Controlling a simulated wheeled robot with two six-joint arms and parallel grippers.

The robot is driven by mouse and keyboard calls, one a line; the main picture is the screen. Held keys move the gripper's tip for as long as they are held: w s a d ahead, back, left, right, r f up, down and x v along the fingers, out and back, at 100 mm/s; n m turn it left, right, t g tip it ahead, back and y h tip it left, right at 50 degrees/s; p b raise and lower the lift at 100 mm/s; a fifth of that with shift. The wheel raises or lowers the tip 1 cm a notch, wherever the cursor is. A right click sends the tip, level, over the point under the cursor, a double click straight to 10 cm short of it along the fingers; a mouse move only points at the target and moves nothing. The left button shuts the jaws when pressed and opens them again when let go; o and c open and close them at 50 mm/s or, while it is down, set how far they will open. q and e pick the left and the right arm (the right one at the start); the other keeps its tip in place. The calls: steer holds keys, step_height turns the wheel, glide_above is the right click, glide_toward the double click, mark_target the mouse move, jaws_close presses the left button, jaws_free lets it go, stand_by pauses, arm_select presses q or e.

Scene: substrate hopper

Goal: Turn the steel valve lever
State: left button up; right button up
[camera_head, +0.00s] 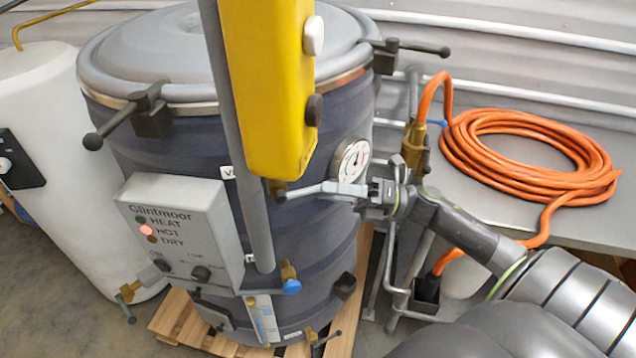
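A steel lever (303,191) with a dark knob at its left end crosses the front of the dark blue drum, just below the yellow box. My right gripper (345,189) is at the lever's right end, left of the brass fitting with the orange hose. Its fingers point left along the lever and overlap it in this view. I cannot tell whether they are closed on it or only beside it. The lever's pivot is not clearly visible. A bit of brass shows behind the knob. My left gripper is not in view.
The yellow box (267,85) and a grey post (238,130) stand in front of the drum (150,75). A control box (183,228) and a gauge (351,159) are on the drum. An orange hose (525,150) lies coiled on the grey bench at right. A white tank (55,165) stands left.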

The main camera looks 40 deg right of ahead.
mark_target(318, 186)
steer(key=shift+p+x, duration=0.45)
steer(key=shift+x, duration=1.15)
steer(key=shift+w+d, duration=0.1)
steer(key=shift+c, duration=0.4)
jaws_close()
